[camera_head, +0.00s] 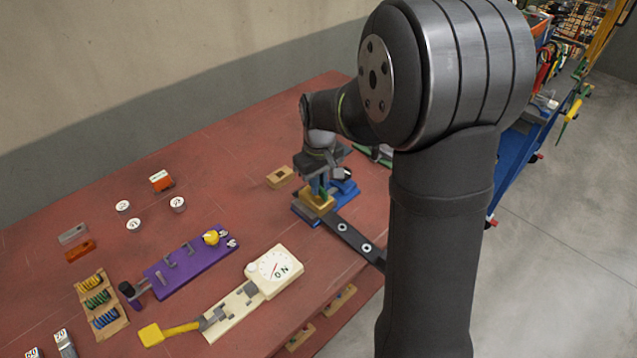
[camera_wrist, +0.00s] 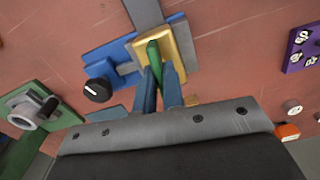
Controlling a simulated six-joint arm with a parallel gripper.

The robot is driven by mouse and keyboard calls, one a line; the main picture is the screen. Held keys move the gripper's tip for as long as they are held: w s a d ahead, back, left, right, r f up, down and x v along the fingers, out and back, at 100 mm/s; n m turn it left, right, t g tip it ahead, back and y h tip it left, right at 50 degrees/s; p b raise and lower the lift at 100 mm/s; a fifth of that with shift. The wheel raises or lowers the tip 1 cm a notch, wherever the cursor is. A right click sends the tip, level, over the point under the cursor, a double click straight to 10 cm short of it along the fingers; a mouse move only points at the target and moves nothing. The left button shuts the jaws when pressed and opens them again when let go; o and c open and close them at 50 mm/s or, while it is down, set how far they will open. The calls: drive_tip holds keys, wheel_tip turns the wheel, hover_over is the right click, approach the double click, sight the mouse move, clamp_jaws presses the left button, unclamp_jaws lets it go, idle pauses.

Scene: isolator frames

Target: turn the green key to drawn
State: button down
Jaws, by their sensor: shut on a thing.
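The green key (camera_wrist: 153,52) stands in a gold lock block (camera_wrist: 182,47), which is mounted on a blue base (camera_wrist: 112,53). My gripper (camera_wrist: 160,78) has its two blue fingers shut on the green key, one on each side. In the head view, my gripper (camera_head: 319,186) reaches down over the gold block (camera_head: 317,203) near the table's right side. The key is mostly hidden there by the fingers. I see no readable marks on the lock, so its turn position is hard to tell.
A black knob (camera_wrist: 97,90) on the blue base is close to my fingers. A green clamp-like fixture (camera_wrist: 35,110) stands farther left in the wrist view. A purple latch board (camera_head: 190,263) and a cream board with dial (camera_head: 235,304) lie left of the lock in the head view.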

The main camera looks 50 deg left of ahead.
drive_tip(key=shift+n, duration=0.6)
drive_tip(key=c, duration=1.5)
unclamp_jaws()
wheel_tip(320, 180, up, 18)
drive_tip(key=shift+d+f, duration=0.1)
drive_tip(key=shift+f, duration=0.15)
drive_tip(key=shift+f, duration=0.1)
